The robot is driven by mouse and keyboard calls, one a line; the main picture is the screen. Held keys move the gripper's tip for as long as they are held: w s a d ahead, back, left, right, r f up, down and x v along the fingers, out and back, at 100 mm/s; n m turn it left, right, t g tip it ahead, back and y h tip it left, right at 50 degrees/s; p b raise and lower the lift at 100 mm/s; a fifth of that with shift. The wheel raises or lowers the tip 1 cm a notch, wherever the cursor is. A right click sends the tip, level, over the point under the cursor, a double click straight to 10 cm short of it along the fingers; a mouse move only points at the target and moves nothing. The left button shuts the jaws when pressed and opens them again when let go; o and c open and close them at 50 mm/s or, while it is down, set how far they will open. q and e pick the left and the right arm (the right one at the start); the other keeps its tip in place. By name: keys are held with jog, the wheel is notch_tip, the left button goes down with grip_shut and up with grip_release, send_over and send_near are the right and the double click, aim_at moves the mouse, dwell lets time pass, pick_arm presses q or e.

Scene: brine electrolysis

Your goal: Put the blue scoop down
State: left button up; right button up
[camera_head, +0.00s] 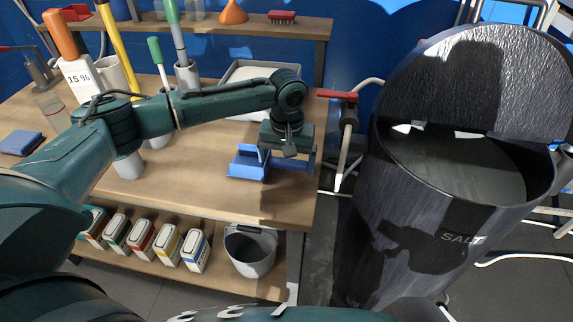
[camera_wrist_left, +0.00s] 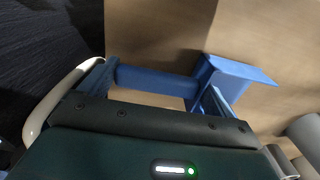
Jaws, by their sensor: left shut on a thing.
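The blue scoop (camera_head: 246,164) is at the right end of the wooden table (camera_head: 190,195), near its front right corner. My left gripper (camera_head: 288,160) points down over that end and is shut on the scoop's handle. In the left wrist view, the blue handle (camera_wrist_left: 155,82) lies across between the fingers of my left gripper (camera_wrist_left: 152,90), and the scoop's tray part (camera_wrist_left: 236,76) sticks out to the right. The scoop is low over the tabletop; I cannot tell whether it touches. My right gripper is not in view.
A large dark salt barrel (camera_head: 395,215) with its lid raised stands right of the table. A pale tray (camera_head: 243,72) lies behind my forearm. Cups and tall tools crowd the left. A grey bucket (camera_head: 250,250) and several boxes stand on the lower shelf. The front middle tabletop is clear.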

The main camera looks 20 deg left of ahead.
pick_arm(q)
jog(key=shift+f, duration=0.6)
jog(key=o, duration=0.8)
jog(key=shift+c, duration=0.2)
notch_tip(320, 180, up, 12)
jog(key=shift+p, duration=0.4)
